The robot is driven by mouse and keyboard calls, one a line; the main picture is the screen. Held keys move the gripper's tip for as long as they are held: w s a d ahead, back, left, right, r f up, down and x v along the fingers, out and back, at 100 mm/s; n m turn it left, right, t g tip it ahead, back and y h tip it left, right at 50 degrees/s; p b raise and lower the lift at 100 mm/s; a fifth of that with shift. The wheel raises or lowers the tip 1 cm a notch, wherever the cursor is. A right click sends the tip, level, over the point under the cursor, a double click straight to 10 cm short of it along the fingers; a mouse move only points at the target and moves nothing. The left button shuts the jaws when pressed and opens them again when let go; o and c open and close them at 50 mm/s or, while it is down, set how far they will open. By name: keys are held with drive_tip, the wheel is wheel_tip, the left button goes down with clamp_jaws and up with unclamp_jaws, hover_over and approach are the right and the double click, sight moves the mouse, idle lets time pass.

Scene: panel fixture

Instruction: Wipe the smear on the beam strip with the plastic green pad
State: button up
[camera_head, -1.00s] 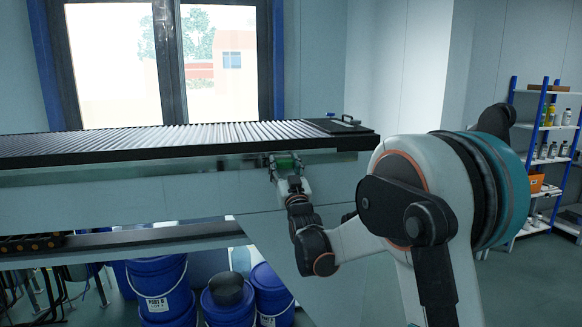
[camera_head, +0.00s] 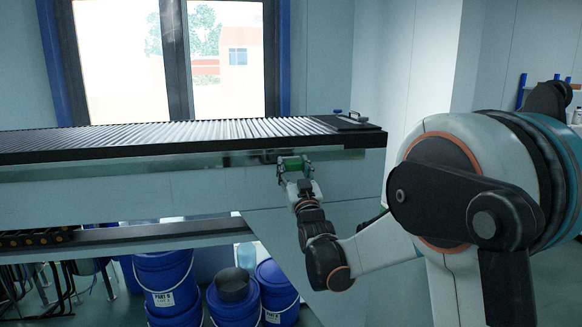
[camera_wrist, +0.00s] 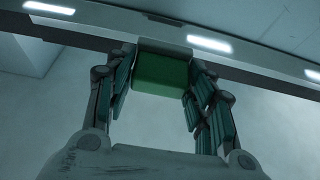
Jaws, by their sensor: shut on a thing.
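My gripper (camera_head: 294,172) is shut on the green pad (camera_head: 293,163) at the front face of the long beam, near its right end. In the wrist view the pad (camera_wrist: 161,74) sits between the two fingers, with a grey layer along its far edge. This edge is up against or very close to the beam (camera_wrist: 245,65); I cannot tell whether it touches. The beam strip (camera_head: 205,162) is a narrow shiny band running left from the pad. It has darker, greenish patches, but I cannot make out the smear for certain.
A ribbed black-edged bed (camera_head: 180,135) lies above the strip, with a small handled plate (camera_head: 345,122) at its right end. Blue buckets (camera_head: 165,285) stand on the floor below. A lower rail (camera_head: 140,236) crosses under the beam. The wall right of the beam is clear.

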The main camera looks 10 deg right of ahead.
drive_tip(key=shift+s, duration=0.4)
drive_tip(key=shift+s, duration=1.5)
